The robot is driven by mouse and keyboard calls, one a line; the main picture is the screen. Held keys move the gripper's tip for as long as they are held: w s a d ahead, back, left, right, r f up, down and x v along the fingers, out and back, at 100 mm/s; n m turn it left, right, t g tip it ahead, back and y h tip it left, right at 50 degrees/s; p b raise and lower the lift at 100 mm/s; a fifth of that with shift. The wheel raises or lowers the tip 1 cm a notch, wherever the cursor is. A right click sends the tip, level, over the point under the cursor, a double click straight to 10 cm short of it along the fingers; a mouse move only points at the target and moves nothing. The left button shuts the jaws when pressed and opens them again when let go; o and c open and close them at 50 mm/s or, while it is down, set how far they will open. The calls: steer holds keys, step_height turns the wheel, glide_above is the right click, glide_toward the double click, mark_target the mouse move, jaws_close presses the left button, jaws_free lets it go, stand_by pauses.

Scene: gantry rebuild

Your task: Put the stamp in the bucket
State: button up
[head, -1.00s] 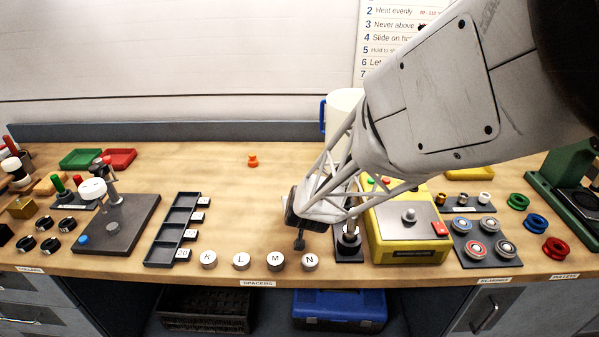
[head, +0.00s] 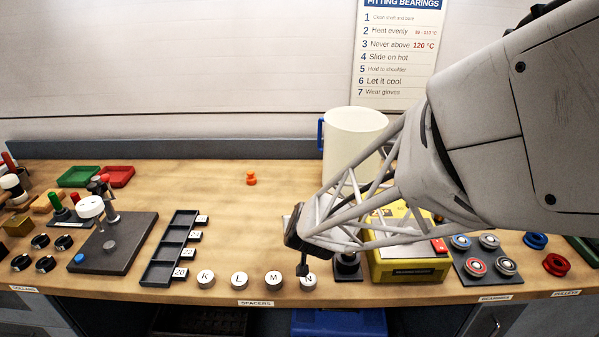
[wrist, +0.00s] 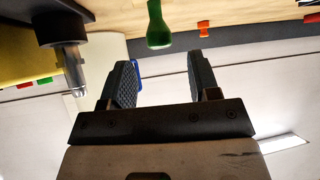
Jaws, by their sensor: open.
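The bucket (head: 352,140) is a large white vessel with a blue handle, standing at the back of the bench behind my arm. In the wrist view its pale wall and blue handle (wrist: 139,68) show behind the fingers. My gripper (wrist: 160,64) is open and empty. In the wrist view a green knobbed handle (wrist: 158,28), likely the stamp, stands beyond the fingertips, roughly in line with the gap between them and apart from them. I cannot make it out in the head view, where my gripper (head: 302,262) points down over the front of the bench.
A metal post (wrist: 73,68) on a dark base stands close beside the fingers. A yellow box (head: 408,268) is to the right. Lettered discs (head: 240,281) line the front edge. An orange knob (head: 251,178) stands on clear bench at the back.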

steer(key=shift+v, duration=2.25)
steer(key=s+d+r+m+g+h, duration=0.1)
steer(key=s+d+r+g, duration=0.3)
steer(key=s+d, duration=0.5)
steer(key=s+d+r+m+g+h, duration=0.1)
steer(key=s+d+r+g, duration=0.2)
steer(key=s+d+r, duration=0.4)
steer(key=s+d, duration=0.2)
steer(key=s, duration=0.5)
steer(key=shift+g, duration=0.4)
